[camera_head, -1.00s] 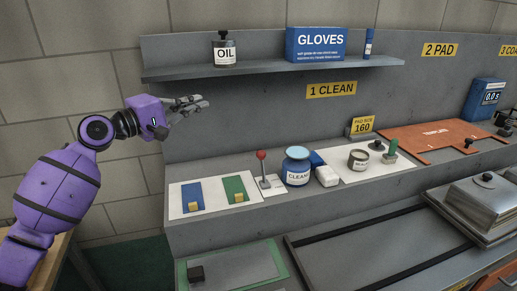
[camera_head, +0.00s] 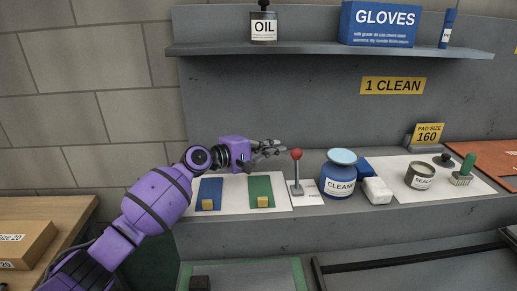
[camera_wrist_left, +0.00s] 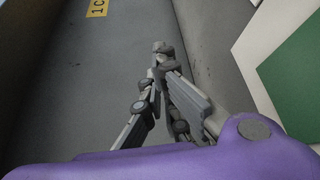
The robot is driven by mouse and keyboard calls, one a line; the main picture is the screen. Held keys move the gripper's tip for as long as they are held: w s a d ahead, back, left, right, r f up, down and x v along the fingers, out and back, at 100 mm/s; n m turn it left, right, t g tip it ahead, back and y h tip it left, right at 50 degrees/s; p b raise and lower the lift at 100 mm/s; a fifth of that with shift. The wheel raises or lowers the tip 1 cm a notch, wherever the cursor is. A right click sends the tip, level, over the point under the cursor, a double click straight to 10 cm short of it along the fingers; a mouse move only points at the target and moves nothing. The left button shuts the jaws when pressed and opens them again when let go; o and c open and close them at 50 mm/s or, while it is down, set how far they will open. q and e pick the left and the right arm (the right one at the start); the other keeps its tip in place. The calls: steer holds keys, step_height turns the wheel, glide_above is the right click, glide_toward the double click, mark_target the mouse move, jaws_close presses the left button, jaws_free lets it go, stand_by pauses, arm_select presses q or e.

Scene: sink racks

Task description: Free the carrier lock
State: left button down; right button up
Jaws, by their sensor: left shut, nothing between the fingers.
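A small lever (camera_head: 297,172) with a red ball knob stands upright on a white plate on the work ledge; no label I can read names it the carrier lock. My left gripper (camera_head: 274,147) comes in from the left, shut and empty, with its fingertips a little left of the red knob and apart from it in the picture. In the left wrist view its fingers (camera_wrist_left: 160,90) are closed together, and the lever does not show there. My right gripper is not in view.
Blue (camera_head: 209,194) and green (camera_head: 260,191) pads lie on a white sheet left of the lever. A blue CLEAN jar (camera_head: 339,182) stands close on its right. A shelf (camera_head: 330,50) with an OIL bottle (camera_head: 263,27) and GLOVES box (camera_head: 378,24) hangs above.

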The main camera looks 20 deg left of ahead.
mark_target(297, 168)
arm_select(q)
steer(key=shift+s+d+r+p, duration=0.3)
steer(key=shift+s+d+p, duration=0.1)
steer(key=shift+d+p, duration=0.1)
steer(key=shift+s+d+r+p, duration=0.3)
steer(key=shift+s+d+p, duration=0.05)
steer(key=shift+d+p, duration=0.15)
steer(key=shift+s+d, duration=0.2)
steer(key=shift+s, duration=0.1)
steer(key=shift+s+d, duration=0.1)
steer(key=shift+s, duration=0.05)
steer(key=shift+f, duration=0.25)
steer(key=shift+s+d, duration=0.1)
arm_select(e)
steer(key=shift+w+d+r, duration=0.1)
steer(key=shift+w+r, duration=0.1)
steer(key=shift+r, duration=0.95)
arm_select(q)
steer(key=shift+s, duration=0.1)
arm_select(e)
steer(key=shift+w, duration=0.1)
